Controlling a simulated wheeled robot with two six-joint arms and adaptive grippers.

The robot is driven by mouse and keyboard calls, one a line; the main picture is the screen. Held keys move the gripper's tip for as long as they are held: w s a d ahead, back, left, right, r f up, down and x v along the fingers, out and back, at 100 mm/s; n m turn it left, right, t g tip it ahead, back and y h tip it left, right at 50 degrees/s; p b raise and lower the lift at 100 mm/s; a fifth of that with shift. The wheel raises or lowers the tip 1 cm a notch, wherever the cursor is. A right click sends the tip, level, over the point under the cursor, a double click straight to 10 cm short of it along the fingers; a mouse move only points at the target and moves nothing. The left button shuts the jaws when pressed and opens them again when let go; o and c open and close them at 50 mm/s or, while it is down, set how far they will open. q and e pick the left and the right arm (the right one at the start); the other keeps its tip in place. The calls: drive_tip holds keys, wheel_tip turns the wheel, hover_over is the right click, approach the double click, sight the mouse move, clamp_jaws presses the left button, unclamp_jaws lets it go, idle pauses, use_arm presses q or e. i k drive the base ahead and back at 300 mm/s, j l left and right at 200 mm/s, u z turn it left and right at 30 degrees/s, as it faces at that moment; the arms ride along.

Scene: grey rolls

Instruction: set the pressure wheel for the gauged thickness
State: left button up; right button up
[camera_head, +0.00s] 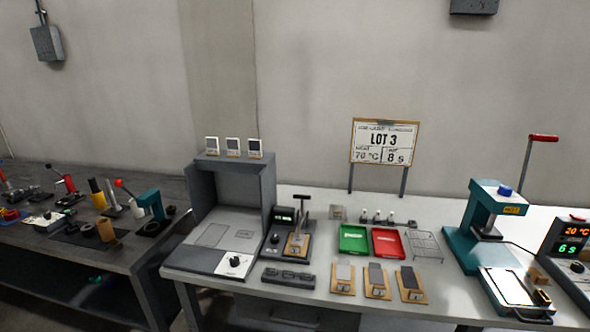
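The teal press (459,240) stands on the right of the light bench, with a blue knob (505,190) on top that may be the pressure wheel. Its red-handled lever (543,138) is raised, and a white plate (508,287) with a dark frame sits in front. A small gauge (283,216) with a lit display, too small to read, stands left of centre. A wooden-based piece (297,245) sits under its T-handled post. The knob's setting cannot be read. Neither of my grippers is in view.
A sign (384,140) reads LOT 3, 70 °C, 8 s. A control box (571,260) shows 20 °C and 6 s. Green (353,240) and red (388,244) trays, a wire rack (426,246) and several wooden-based plates (376,281) occupy the middle. A grey booth (230,200) stands left.

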sight(504, 191)
drive_tip(key=z, duration=1.45)
